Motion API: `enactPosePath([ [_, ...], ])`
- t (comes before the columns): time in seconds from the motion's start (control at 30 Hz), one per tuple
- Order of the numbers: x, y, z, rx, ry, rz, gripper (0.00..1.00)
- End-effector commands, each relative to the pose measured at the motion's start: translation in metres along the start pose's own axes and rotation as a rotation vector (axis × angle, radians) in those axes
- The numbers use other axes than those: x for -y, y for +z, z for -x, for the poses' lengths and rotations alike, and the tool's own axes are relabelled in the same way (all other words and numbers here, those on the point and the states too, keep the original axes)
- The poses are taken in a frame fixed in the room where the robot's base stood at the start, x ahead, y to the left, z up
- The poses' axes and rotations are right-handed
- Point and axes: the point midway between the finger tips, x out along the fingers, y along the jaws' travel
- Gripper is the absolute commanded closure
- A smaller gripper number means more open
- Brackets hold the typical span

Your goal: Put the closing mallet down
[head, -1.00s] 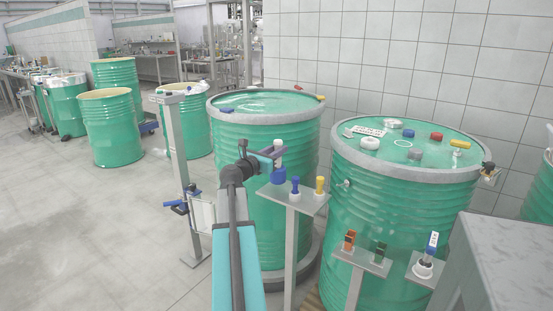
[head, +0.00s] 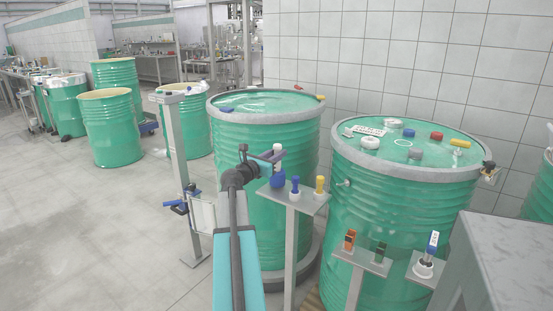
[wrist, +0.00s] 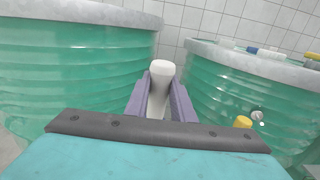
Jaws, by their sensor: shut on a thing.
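My gripper (head: 268,160) is shut on the closing mallet, whose white handle end (head: 278,148) sticks up above the fingers. The mallet's blue lower part (head: 278,179) hangs below them. In the wrist view, the white handle (wrist: 159,80) stands between the two purple fingers (wrist: 159,103); its lower end is hidden. The mallet is over the left part of a small grey shelf (head: 308,204) on a post. I cannot tell whether it touches the shelf.
A blue-topped piece (head: 295,188) and a yellow-topped piece (head: 319,186) stand on the same shelf, right of the mallet. Green drums rise close behind, left (head: 235,150) and right (head: 400,205). A grey post (head: 180,160) stands left. Open floor lies farther left.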

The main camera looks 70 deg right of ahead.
Motion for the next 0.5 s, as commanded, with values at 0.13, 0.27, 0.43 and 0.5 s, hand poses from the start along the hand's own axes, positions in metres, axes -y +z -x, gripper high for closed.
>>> enactPosePath([
  [0.13, 0.0000, -0.0093, 0.0001, 0.002, 0.000, 0.000, 1.00],
  [0.27, -0.0001, -0.0096, 0.0001, 0.002, 0.000, 0.000, 1.00],
  [0.43, 0.0000, -0.0093, 0.0001, 0.002, 0.000, 0.000, 1.00],
  [0.5, 0.0000, -0.0104, 0.0001, 0.002, 0.000, 0.000, 1.00],
])
